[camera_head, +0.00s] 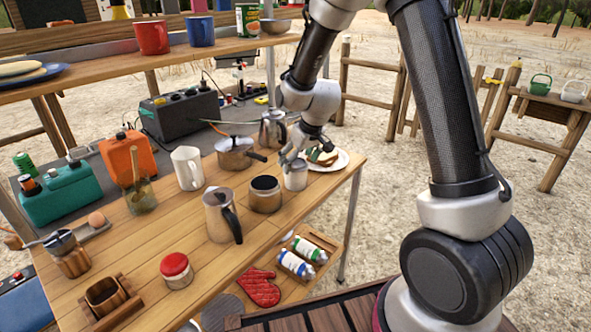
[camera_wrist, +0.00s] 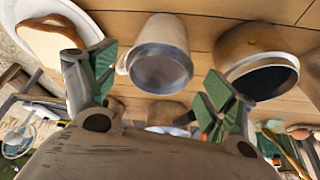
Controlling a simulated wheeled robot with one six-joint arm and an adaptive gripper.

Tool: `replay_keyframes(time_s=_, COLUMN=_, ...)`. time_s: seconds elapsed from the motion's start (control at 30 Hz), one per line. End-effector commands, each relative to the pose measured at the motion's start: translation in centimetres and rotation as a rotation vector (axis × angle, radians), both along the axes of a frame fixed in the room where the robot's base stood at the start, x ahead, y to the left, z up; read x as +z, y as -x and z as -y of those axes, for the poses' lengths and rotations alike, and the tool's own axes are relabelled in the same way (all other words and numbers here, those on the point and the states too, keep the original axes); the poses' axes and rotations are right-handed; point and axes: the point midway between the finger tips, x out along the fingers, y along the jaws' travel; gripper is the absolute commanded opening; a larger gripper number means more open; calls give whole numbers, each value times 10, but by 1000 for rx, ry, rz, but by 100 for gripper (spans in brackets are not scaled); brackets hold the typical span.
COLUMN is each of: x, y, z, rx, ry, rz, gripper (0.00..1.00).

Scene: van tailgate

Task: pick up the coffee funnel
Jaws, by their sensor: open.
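I cannot clearly make out a funnel shape. The closest thing to my gripper (camera_head: 293,156) is a small pale metal vessel (camera_head: 296,178) on the wooden table, which may be the coffee funnel. In the wrist view this vessel (camera_wrist: 160,62) shows a round grey mouth and a small handle at its left side. My gripper is open, with green pads on its fingers, just above and behind the vessel. In the wrist view the vessel lies ahead, between the directions of the two fingertips (camera_wrist: 157,88). Nothing is held.
A dark-topped jar (camera_head: 265,198) stands close left of the vessel. A plate with bread (camera_head: 340,160) is close right. A steel pitcher (camera_head: 219,222), a lidded pot (camera_head: 236,158) and a moka-type pot (camera_head: 272,130) stand around. The table's front right edge (camera_head: 330,206) is near.

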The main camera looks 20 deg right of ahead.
Motion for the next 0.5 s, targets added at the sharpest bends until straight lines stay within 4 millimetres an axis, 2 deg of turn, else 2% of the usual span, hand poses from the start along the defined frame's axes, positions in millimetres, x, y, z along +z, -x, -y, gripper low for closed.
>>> replay_keyframes(time_s=0.13, x=1, y=0, z=0, rx=0, ry=0, rz=0, gripper=83)
replay_keyframes(time_s=0.3, x=1, y=0, z=0, rx=0, ry=0, rz=0, gripper=52)
replay_keyframes(time_s=0.4, x=1, y=0, z=0, rx=0, ry=0, rz=0, gripper=36)
replay_keyframes(time_s=0.5, x=1, y=0, z=0, rx=0, ry=0, rz=0, gripper=36)
